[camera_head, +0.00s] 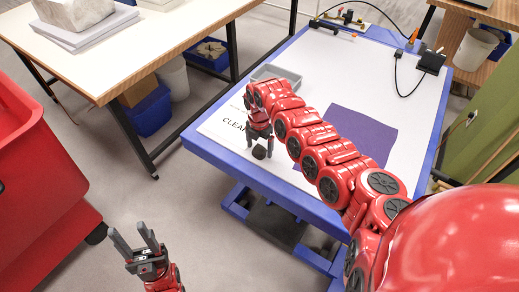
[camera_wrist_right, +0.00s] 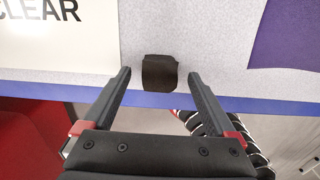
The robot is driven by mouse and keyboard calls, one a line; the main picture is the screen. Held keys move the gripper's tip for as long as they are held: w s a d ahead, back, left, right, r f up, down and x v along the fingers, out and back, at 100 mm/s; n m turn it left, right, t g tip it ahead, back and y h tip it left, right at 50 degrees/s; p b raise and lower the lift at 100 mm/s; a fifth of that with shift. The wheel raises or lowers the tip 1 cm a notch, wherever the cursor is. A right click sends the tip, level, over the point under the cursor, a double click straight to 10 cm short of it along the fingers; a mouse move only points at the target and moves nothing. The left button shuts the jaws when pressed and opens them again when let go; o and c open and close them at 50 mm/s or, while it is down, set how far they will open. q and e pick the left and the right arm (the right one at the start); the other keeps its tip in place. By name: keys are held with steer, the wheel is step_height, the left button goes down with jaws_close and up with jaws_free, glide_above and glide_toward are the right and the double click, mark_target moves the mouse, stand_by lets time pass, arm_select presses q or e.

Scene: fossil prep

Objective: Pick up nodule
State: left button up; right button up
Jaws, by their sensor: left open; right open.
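The nodule is a small dark brown-black lump (camera_head: 259,152) on the white top of the blue-edged table, near its front left edge. It also shows in the right wrist view (camera_wrist_right: 160,73), just beyond and between my fingertips. My right gripper (camera_head: 260,147) points down over the nodule with its fingers spread; in the right wrist view the open fingers (camera_wrist_right: 158,78) hold nothing. Whether they touch the nodule I cannot tell. My left gripper (camera_head: 134,238) is open and empty, low over the floor left of the table.
A white sheet reading "CLEAR" (camera_wrist_right: 60,40) lies left of the nodule. A purple mat (camera_head: 362,130) lies to its right. A grey tray (camera_head: 277,73) stands behind my right gripper. The blue table rim (camera_head: 250,182) is close in front. A wooden table (camera_head: 120,65) stands at left.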

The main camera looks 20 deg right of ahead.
steer(key=shift+f, duration=0.4)
jaws_close()
steer(key=shift+r, duration=0.1)
